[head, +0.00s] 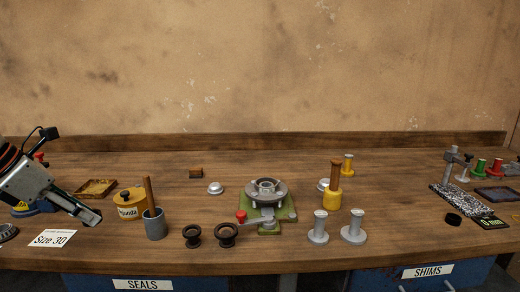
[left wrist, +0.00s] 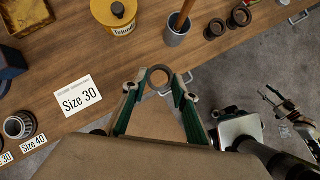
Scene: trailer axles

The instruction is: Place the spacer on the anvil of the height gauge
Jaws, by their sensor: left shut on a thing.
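The spacer is a dark, thin-walled ring (left wrist: 160,78) in the left wrist view. My left gripper (left wrist: 155,86) is shut on it, with a fingertip at each side. In the head view my left gripper (head: 94,217) is at the far left, above the front of the bench beside the Size 30 card; the ring is not clear there. The height gauge (head: 453,166) stands at the right end of the bench, with a post and a speckled base. Its anvil is too small to make out. My right gripper (left wrist: 270,97) shows in the left wrist view, over the floor, its fingers apart and empty.
A grey cup with a brush (head: 155,226) and a yellow tin (head: 131,205) stand right of my left gripper. Dark rings (head: 227,235), a green fixture with a hub (head: 266,192), grey spools (head: 353,230) and a yellow pot (head: 332,197) stand between it and the gauge.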

